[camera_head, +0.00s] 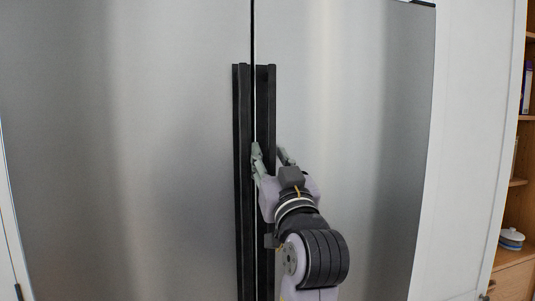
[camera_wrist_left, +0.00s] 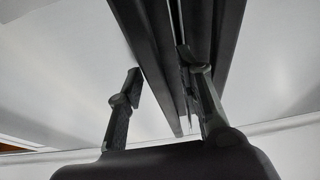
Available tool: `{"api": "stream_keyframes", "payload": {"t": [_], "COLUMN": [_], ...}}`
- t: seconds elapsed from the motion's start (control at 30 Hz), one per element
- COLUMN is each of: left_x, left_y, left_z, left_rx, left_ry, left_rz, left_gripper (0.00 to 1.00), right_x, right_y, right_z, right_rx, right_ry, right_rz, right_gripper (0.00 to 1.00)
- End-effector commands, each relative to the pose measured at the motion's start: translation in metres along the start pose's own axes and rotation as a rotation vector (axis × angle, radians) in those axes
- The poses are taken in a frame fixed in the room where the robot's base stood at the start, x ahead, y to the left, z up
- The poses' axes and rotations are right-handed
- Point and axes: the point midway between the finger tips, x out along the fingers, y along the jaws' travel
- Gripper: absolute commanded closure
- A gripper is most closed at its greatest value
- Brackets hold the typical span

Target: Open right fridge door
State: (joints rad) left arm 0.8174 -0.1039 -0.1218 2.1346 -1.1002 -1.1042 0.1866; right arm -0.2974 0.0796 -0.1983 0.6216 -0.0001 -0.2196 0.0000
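The right fridge door (camera_head: 350,100) is a flat steel panel, shut flush beside the left door (camera_head: 150,120) with a thin dark seam between them. Its handle (camera_head: 266,100) is a long black vertical bar along the seam. My left gripper (camera_head: 271,154) is at the middle of this handle, one finger at the gap between the two handles and the other on the bar's right side. In the left wrist view, the fingers stand apart around one dark bar (camera_wrist_left: 155,35); the left finger is clear of it. My right gripper is not in view.
The left door's black handle (camera_head: 242,120) runs close beside the right one, leaving a narrow gap. A white panel (camera_head: 465,130) borders the fridge on the right. Wooden shelves (camera_head: 518,183) with a striped dish (camera_head: 511,238) stand at the far right.

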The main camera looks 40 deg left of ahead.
Motion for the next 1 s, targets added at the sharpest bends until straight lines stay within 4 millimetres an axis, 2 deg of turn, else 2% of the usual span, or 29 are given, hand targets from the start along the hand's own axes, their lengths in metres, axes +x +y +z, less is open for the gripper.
{"api": "stream_keyframes", "payload": {"t": [0.23,0.73,1.0], "left_x": [-0.0003,-0.0001,-0.0001], "left_y": [0.0001,0.0001,0.0002], "left_z": [0.0,-0.0001,-0.0003], "left_rx": [0.0,0.0,0.0], "left_ry": [0.0,0.0,0.001], "left_rz": [0.0,0.0,0.0], "left_gripper": [0.67,1.0,1.0], "right_x": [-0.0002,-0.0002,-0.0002], "right_y": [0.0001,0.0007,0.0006], "right_z": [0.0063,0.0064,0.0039], "right_rx": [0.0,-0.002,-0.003], "right_ry": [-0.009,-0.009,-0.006], "right_rz": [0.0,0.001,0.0], "right_gripper": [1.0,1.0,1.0]}}
